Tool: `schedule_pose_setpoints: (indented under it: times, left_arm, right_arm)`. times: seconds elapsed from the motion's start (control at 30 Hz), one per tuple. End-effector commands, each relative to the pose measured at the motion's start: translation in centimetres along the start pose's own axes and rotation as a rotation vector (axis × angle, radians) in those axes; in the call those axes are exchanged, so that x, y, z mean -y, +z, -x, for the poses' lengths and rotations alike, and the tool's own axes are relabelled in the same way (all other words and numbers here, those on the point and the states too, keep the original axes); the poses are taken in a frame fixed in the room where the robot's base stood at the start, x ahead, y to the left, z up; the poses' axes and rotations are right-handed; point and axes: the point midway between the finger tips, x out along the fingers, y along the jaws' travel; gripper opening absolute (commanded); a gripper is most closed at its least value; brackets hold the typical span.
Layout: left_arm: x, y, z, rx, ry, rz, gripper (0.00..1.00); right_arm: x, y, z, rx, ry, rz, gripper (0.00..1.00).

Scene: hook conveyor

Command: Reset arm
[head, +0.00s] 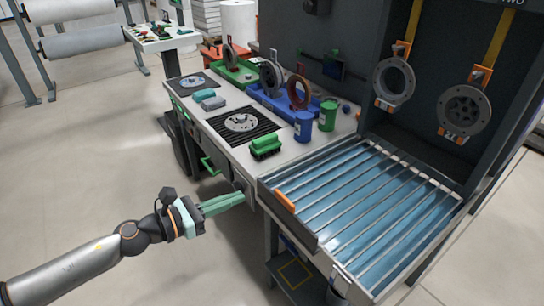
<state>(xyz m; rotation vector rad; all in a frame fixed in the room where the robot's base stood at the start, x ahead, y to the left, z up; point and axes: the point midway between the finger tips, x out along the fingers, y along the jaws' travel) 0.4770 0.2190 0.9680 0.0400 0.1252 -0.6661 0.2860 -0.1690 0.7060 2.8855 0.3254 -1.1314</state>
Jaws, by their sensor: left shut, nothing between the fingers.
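My left gripper (222,203) shows in the head view, its arm coming in from the lower left. Its green fingers are shut with nothing between them. It is held in front of the workbench (212,144), apart from it, just left of the roller conveyor. My right gripper is not in view.
The roller conveyor (365,205) stands at the right, its rollers empty. A blue can (303,127) and a green can (327,116) stand on the bench. Floor at left is clear.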

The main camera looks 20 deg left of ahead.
Motion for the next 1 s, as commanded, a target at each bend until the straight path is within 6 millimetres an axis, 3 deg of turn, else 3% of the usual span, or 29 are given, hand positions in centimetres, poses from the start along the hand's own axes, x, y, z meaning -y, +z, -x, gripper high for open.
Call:
schedule_pose_setpoints:
  times: [0.17,0.27,0.37,0.47,0.6,0.7,0.8,0.83,1.0]
  left_arm:
    - [0.3,-0.5,0.0,0.012,0.016,0.107,0.00]
    - [0.8,-2.0,0.0,0.045,0.069,0.406,0.00]
    - [1.6,-5.0,0.5,0.098,0.168,0.901,0.00]
    - [2.9,-9.5,1.7,0.170,0.307,1.468,0.00]
    - [6.5,-16.5,4.3,0.309,0.542,2.216,0.00]
    - [9.9,-20.6,6.2,0.433,0.714,2.638,0.00]
    - [12.9,-23.1,7.7,0.552,0.854,2.934,0.00]
    - [13.7,-23.7,8.0,-0.569,-0.867,-2.927,0.00]
    - [15.6,-25.0,8.7,-0.579,-0.842,-2.725,0.00]
  right_arm:
    - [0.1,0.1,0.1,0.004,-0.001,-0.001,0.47]
    - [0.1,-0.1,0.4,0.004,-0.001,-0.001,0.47]
    - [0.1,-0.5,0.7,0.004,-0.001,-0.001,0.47]
    - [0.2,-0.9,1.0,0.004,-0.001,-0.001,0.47]
    - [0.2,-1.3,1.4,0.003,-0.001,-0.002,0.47]
    - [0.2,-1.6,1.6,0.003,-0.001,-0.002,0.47]
    - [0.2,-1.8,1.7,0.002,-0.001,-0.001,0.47]
    - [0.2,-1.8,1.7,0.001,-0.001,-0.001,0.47]
    - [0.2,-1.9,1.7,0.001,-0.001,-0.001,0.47]
